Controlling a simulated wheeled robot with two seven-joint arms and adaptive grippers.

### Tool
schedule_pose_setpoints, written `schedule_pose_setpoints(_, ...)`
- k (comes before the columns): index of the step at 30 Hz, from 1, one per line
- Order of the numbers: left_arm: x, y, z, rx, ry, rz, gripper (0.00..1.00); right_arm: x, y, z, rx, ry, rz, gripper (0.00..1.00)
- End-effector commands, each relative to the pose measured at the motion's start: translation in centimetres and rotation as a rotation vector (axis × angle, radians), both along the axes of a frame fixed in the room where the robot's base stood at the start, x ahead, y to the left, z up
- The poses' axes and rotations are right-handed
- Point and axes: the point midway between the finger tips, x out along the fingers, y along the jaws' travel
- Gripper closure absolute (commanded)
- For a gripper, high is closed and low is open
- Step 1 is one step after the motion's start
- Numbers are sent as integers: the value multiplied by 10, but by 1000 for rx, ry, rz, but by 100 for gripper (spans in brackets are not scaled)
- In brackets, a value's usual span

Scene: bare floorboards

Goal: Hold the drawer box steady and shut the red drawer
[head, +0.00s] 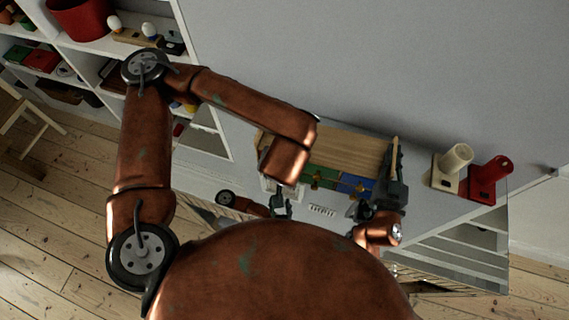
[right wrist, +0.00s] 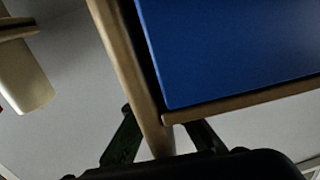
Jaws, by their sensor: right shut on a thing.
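The drawer box (head: 352,151) has a light wooden top and stands on the grey surface. Green (head: 323,178) and blue (head: 358,185) drawer fronts show on its near side. The blue front (right wrist: 235,45) fills much of the right wrist view. I cannot make out the red drawer; my left arm covers the box's left end. My right gripper (head: 393,175) is at the box's right end. In the right wrist view its fingers (right wrist: 160,135) are shut on the wooden side panel. My left gripper (head: 281,205) hangs below my left forearm, in front of the box; its opening is unclear.
Shelves at the left hold a red bucket (head: 82,18) and several small items. The grey surface behind the box is clear.

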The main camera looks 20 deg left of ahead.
Motion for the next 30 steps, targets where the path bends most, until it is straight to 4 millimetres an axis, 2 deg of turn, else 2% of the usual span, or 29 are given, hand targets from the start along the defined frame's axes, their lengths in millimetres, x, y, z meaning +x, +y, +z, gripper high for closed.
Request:
schedule_pose_setpoints(8,0,0,0,0,0,0,63,0,1,0,1,-1,3,100)
schedule_pose_setpoints(9,0,0,0,0,0,0,63,0,1,0,1,-1,3,90)
schedule_pose_setpoints(17,0,0,0,0,0,0,63,0,1,0,1,0,1,72)
schedule_pose_setpoints(26,0,0,0,0,0,0,63,-1,0,0,1,0,0,71)
schedule_pose_setpoints(30,0,0,0,0,0,0,63,-12,-1,-1,1,2,0,71)
